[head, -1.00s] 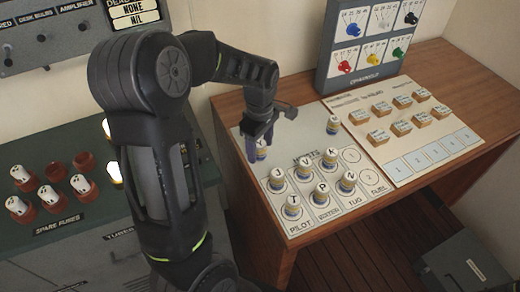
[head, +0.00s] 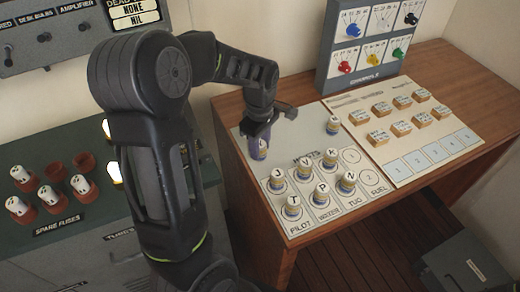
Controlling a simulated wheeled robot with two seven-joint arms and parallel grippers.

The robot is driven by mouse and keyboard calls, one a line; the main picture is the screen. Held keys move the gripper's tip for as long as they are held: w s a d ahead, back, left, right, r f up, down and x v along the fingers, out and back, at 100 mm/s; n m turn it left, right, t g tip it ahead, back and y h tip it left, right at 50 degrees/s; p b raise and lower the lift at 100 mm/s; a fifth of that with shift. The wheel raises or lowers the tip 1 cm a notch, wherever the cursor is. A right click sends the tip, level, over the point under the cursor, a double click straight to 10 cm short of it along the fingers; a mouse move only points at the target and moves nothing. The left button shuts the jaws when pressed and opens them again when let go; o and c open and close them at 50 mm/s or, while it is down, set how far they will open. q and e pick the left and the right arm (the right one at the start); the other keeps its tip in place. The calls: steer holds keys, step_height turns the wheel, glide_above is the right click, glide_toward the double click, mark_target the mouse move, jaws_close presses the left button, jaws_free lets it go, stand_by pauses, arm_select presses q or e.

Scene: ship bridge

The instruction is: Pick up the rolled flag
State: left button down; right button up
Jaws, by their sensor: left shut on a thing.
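A rolled flag (head: 261,150), a short light cylinder with a blue band, is between the fingers of my left gripper (head: 258,143) at the left part of the white board. The gripper is shut on it and partly hides it. I cannot tell whether the flag touches the board. Several similar rolled flags with letters on top, such as the one marked J (head: 277,181), stand upright in the board's marked circles. My right gripper is not in view.
The wooden desk (head: 432,73) also bears a card with several small tan blocks (head: 402,128). A grey panel with coloured knobs (head: 368,45) stands at the back. A green cabinet (head: 100,205) with fuses is at the left.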

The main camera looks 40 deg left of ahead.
arm_select(q)
steer(key=shift+r, duration=0.1)
step_height(320, 180, up, 10)
steer(key=shift+f+b, duration=0.1)
steer(key=shift+b, duration=0.4)
stand_by(0.4)
